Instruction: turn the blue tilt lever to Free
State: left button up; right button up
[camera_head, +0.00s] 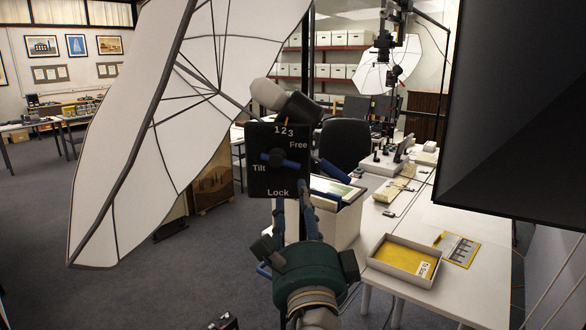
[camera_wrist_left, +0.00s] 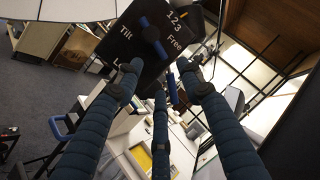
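The black tilt panel (camera_head: 259,182) stands upright at the centre of the head view, with white labels 123, Free, Tilt and Lock. The blue tilt lever (camera_head: 292,163) lies across its face on a dark hub. Its longer end points right and slightly down, between Free and Lock. The lever also shows in the left wrist view (camera_wrist_left: 160,49). My left gripper (camera_head: 292,198) is below the panel, fingers pointing up at its lower part. In the left wrist view its fingers (camera_wrist_left: 160,75) are spread and empty, apart from the lever. My right gripper is not seen.
A white umbrella (camera_head: 150,120) fills the left. A dark softbox (camera_head: 525,110) hangs at the upper right. A second blue handle (camera_head: 333,171) sits right of the panel. A white table (camera_head: 455,215) with a yellow-lined tray (camera_head: 405,259) stands at the right. Grey floor lies open at left.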

aim_at(292, 167)
pick_arm(q)
jog(key=p+x, duration=0.4)
jog(key=x, duration=0.5)
jog(key=shift+w+r+p, duration=0.15)
jog(key=shift+w+p, duration=0.2)
jog(key=shift+p, duration=0.05)
jog(key=shift+w, duration=0.45)
